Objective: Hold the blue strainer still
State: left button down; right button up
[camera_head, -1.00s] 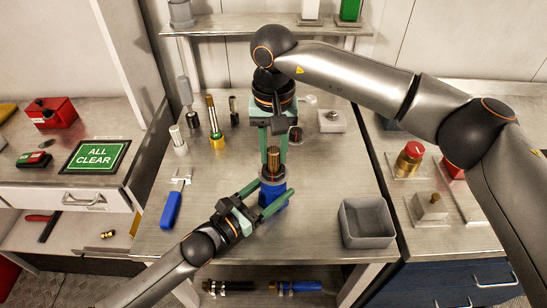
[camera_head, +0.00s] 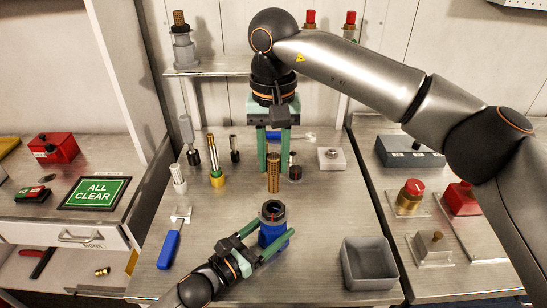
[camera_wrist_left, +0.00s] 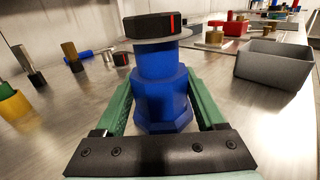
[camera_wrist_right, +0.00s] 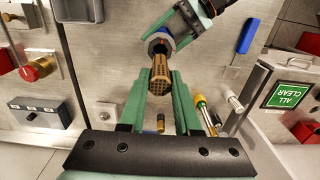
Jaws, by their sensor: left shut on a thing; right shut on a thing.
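The blue strainer (camera_head: 272,236) stands upright on the workbench, with a grey collar and dark ring on top. It also shows in the left wrist view (camera_wrist_left: 162,98). My left gripper (camera_head: 276,228) is shut on the strainer's body, one finger on each side. My right gripper (camera_head: 273,166) points down above the strainer and is shut on a bronze perforated cartridge (camera_head: 274,184). The cartridge hangs clear above the strainer's top. In the right wrist view the cartridge (camera_wrist_right: 160,76) sits between the fingers.
A grey open bin (camera_head: 369,243) stands to the right. A blue-handled tool (camera_head: 170,247) lies to the left. Behind stand a yellow-based post (camera_head: 216,178), a dark round cap with a red mark (camera_head: 295,173) and a small white block (camera_head: 332,159).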

pick_arm(q)
grip_release()
